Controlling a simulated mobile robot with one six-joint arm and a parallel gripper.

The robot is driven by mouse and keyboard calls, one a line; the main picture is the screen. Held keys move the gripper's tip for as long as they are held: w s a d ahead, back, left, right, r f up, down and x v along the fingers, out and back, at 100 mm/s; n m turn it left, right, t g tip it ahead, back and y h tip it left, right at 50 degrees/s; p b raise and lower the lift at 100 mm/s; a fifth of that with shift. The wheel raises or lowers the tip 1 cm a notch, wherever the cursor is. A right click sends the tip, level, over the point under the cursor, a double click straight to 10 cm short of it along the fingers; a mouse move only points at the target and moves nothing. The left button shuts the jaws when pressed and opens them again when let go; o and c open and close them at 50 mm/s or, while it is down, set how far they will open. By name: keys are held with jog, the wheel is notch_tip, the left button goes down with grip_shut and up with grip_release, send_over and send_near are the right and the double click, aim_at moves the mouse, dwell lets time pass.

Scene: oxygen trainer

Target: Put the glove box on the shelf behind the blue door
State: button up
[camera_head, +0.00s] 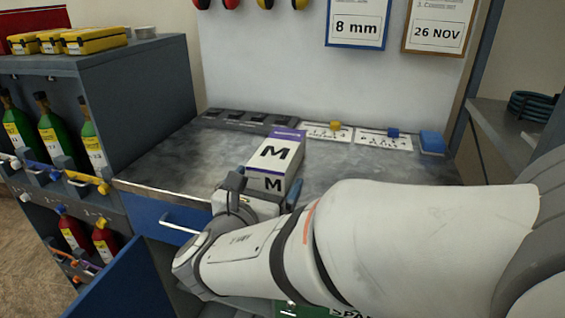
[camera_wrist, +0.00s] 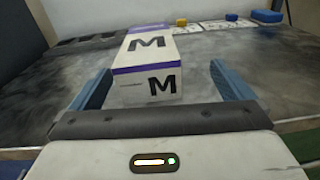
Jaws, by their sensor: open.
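The glove box (camera_head: 276,158) is white with purple bands and a large M. It stands on the grey worktop (camera_head: 345,175) near its front edge. In the wrist view the glove box (camera_wrist: 150,84) lies ahead of my gripper (camera_wrist: 162,88), between the two blue fingers. The fingers are open, with a gap visible on each side of the box. A blue door (camera_head: 125,278) stands swung open below the worktop at the lower left. The shelf behind it is mostly hidden by my arm and the door.
A blue drawer with a metal handle (camera_head: 180,222) is under the worktop. A rack of green and red bottles (camera_head: 52,140) stands at the left. A dark slotted tray (camera_head: 248,120), white cards (camera_head: 325,132) and a blue block (camera_head: 432,142) line the back of the worktop.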

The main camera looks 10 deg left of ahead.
aim_at(271, 158)
jog(key=shift+w+a+f+n+t, duration=0.2)
jog(key=shift+w+a+n+t, duration=0.15)
jog(key=shift+a, duration=0.25)
jog(key=shift+w+r+y, duration=0.1)
jog(key=shift+w+y, duration=0.3)
jog(key=w, duration=0.2)
jog(key=w+b, duration=0.1)
jog(key=w, duration=0.1)
jog(key=w+d, duration=0.1)
jog(key=w, duration=0.2)
jog(key=shift+s, duration=0.1)
jog(key=c, duration=1.4)
